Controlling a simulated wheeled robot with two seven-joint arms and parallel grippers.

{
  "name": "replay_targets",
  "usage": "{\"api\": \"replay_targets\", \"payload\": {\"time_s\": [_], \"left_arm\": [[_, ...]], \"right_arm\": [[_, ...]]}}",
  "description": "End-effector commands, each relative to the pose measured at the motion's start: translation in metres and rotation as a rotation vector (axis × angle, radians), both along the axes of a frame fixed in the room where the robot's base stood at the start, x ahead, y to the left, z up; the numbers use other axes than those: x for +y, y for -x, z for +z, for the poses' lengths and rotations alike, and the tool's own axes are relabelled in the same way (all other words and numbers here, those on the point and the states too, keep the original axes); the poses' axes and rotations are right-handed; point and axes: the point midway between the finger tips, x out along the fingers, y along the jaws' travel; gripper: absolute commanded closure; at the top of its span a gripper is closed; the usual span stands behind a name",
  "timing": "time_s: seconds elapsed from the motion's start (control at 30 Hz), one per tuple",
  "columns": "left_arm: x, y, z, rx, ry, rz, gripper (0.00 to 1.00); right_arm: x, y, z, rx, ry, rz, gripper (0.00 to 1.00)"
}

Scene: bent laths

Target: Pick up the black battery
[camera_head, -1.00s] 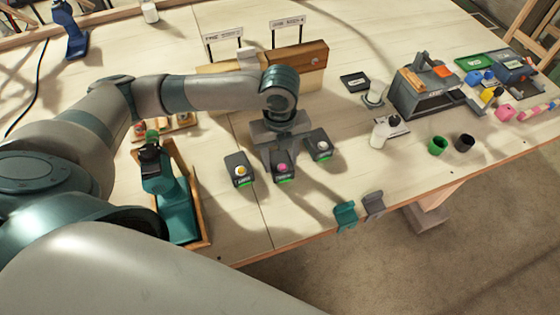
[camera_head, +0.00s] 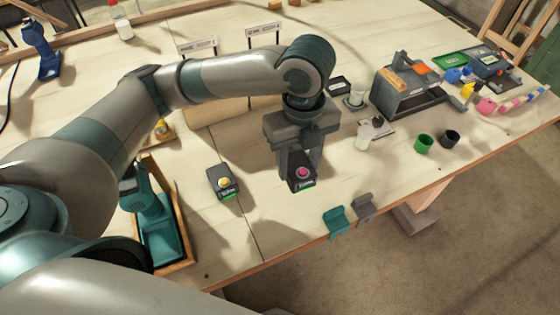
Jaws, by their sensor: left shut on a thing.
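My left gripper (camera_head: 302,165) is shut on a black battery (camera_head: 300,184) with a pink round top and a green strip at its front. It holds this battery above the table, with the fingers pointing down. A similar black battery with a yellow top (camera_head: 222,181) stands on the table to the left, apart from the gripper. The third one, with a white top, is not visible now; the gripper and held battery cover that area. My right gripper is not in view.
A grey box (camera_head: 408,95), a green cup (camera_head: 424,144) and a black cup (camera_head: 450,139) stand at right. Teal (camera_head: 335,222) and grey (camera_head: 363,208) holders sit at the front edge. Two sign cards stand behind.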

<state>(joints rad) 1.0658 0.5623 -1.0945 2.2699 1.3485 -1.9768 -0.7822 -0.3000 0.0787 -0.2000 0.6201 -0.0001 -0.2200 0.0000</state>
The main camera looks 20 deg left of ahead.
Motion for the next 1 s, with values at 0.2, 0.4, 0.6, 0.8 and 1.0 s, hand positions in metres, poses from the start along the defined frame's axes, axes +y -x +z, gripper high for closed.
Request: {"api": "replay_targets", "payload": {"time_s": [0.2, 0.4, 0.6, 0.8, 1.0], "left_arm": [[-0.020, 0.003, 0.012, -0.003, 0.001, -0.001, 0.88], [-0.024, 0.005, 0.015, 0.000, 0.000, 0.000, 0.88], [-0.024, 0.005, 0.015, 0.000, 0.000, 0.001, 0.88], [-0.024, 0.005, 0.015, -0.001, 0.001, 0.001, 0.88], [-0.024, 0.005, 0.015, 0.000, 0.000, -0.001, 0.88]], "right_arm": [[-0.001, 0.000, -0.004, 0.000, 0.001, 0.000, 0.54], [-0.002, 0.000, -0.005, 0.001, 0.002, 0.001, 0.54], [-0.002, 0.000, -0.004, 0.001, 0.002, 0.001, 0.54], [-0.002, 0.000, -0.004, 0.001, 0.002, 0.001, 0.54], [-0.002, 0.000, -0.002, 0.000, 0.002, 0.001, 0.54]]}}
